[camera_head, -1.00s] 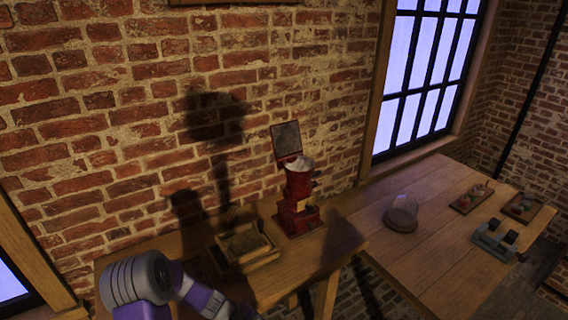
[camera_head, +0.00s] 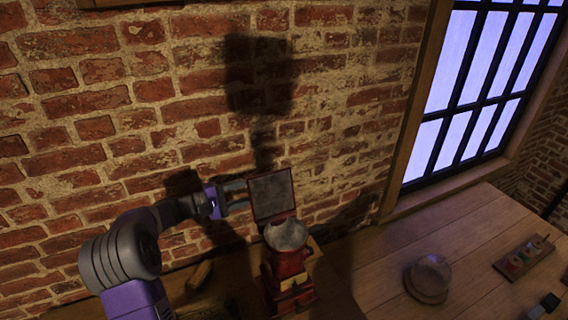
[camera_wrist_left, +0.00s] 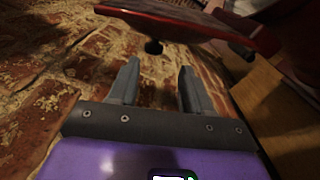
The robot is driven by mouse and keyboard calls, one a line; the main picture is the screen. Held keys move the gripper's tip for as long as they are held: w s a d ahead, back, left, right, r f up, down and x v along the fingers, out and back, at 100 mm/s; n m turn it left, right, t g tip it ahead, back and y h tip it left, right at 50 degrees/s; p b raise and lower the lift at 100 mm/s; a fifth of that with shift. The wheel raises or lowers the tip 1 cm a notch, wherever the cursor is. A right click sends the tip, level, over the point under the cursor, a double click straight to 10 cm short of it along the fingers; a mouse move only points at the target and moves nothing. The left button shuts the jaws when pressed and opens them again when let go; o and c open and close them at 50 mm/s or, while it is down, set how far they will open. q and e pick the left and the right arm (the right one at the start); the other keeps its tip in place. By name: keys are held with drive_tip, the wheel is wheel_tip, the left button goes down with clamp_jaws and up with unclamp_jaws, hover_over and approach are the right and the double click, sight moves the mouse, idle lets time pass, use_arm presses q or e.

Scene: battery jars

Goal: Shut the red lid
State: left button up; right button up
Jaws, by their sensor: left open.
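The red lid (camera_head: 271,195) stands raised, hinged at the back of the red machine (camera_head: 287,268), its grey inner face showing. A grey bowl-like hopper (camera_head: 286,234) is open in front of the lid. My left gripper (camera_head: 243,196) is open at the lid's left side, close to its edge; I cannot tell whether it touches. In the left wrist view the lid's red edge (camera_wrist_left: 200,22) runs across the top, beyond the open, empty fingers (camera_wrist_left: 164,84).
A brick wall (camera_head: 130,110) stands close behind the lid and my left arm. A glass dome (camera_head: 430,275) and a small tray with coloured pieces (camera_head: 524,258) stand on the wooden table (camera_head: 465,225) to the right. The table between machine and dome is clear.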

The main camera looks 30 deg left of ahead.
sight(266, 184)
use_arm(q)
drive_tip(key=shift+r+p+x, duration=0.2)
drive_tip(key=shift+p+x, duration=0.05)
drive_tip(key=shift+x, duration=0.85)
drive_tip(key=shift+r+p+x, duration=0.2)
drive_tip(key=shift+p+x, duration=0.1)
drive_tip(key=shift+x, duration=0.85)
drive_tip(key=shift+r+p+x, duration=0.2)
drive_tip(key=shift+p+x, duration=0.05)
drive_tip(key=shift+x, duration=0.85)
drive_tip(key=shift+s+d, duration=0.1)
clamp_jaws()
